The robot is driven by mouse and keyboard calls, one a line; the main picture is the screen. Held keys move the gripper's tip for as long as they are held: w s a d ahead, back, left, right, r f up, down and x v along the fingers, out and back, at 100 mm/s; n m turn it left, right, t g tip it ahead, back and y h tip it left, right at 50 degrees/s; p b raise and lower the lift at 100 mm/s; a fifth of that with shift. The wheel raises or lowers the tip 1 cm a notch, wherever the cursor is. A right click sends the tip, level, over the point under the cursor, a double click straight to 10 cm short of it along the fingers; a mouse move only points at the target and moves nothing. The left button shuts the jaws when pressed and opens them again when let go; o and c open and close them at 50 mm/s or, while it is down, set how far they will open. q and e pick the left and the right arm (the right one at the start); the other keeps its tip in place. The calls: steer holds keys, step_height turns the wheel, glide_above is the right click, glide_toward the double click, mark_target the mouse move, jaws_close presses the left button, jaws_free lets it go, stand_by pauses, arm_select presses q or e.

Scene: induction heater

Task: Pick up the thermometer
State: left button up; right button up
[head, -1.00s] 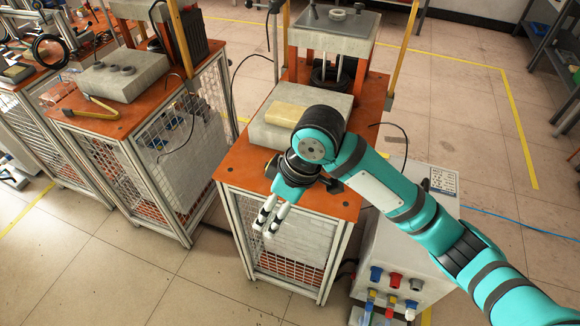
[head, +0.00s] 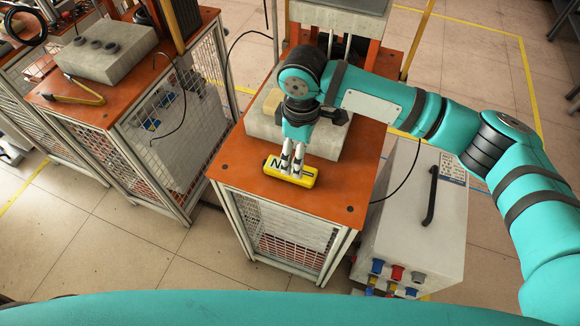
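A yellow hand-held device with a black-lettered pale face (head: 307,178), which I take to be the thermometer, lies near the front of the orange-topped bench (head: 250,185). My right gripper (head: 291,172) points down at it from above. Its two pale fingers are close together and their tips reach the device's middle, hiding part of it. I cannot tell whether they grip it or only stand over it. The device appears to be still at the bench top. My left gripper is out of view.
A grey block (head: 262,126) sits just behind the device, with a press-like machine behind it. A grey cabinet (head: 415,215) with coloured sockets stands right of the bench. Another orange bench (head: 100,100) stands left across a floor gap. A teal arm link of mine crosses the bottom edge.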

mark_target(271, 166)
step_height(271, 166, down, 4)
steer(key=shift+w+r, duration=0.1)
steer(key=shift+r, duration=0.15)
steer(key=f+p, duration=0.1)
steer(key=f, duration=0.3)
steer(key=shift+w+d+f+p, duration=0.1)
steer(key=shift+w+f+p, duration=0.15)
steer(key=shift+p, duration=0.15)
steer(key=shift+f, duration=0.25)
steer(key=c, duration=0.8)
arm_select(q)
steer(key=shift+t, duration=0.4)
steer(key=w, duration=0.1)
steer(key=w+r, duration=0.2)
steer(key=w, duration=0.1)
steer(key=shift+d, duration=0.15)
arm_select(e)
steer(key=c, duration=0.6)
steer(key=shift+r, duration=0.1)
